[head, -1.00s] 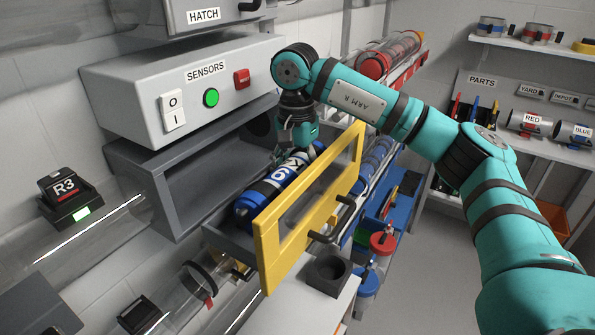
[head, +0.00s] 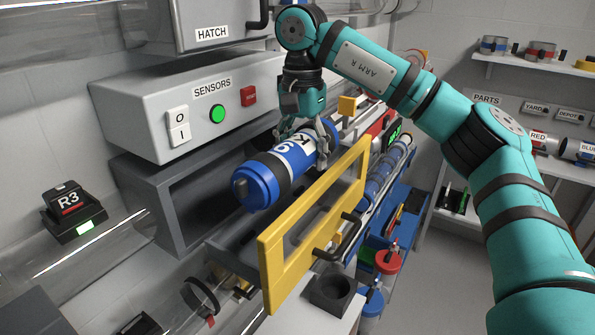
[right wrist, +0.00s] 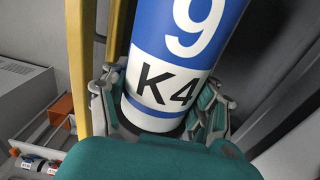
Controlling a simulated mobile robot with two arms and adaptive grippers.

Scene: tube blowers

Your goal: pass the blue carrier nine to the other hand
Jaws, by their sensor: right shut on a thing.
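The blue carrier nine (head: 271,174) is a blue cylinder with a white band, a dark ring and black lettering. My right gripper (head: 308,140) is shut on it near its far end and holds it above the open drawer with the yellow frame front (head: 310,235). In the right wrist view the carrier (right wrist: 185,55) shows a white 9 on blue and "K4" on white, with the fingers of my right gripper (right wrist: 165,105) on both sides of it. My left gripper is not in view.
The grey sensors box (head: 215,110) and the open grey housing (head: 180,195) stand behind the drawer. A clear tube (head: 90,245) runs at the left. A dark square holder (head: 330,290) sits below the drawer front. Shelves (head: 545,145) stand at the right.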

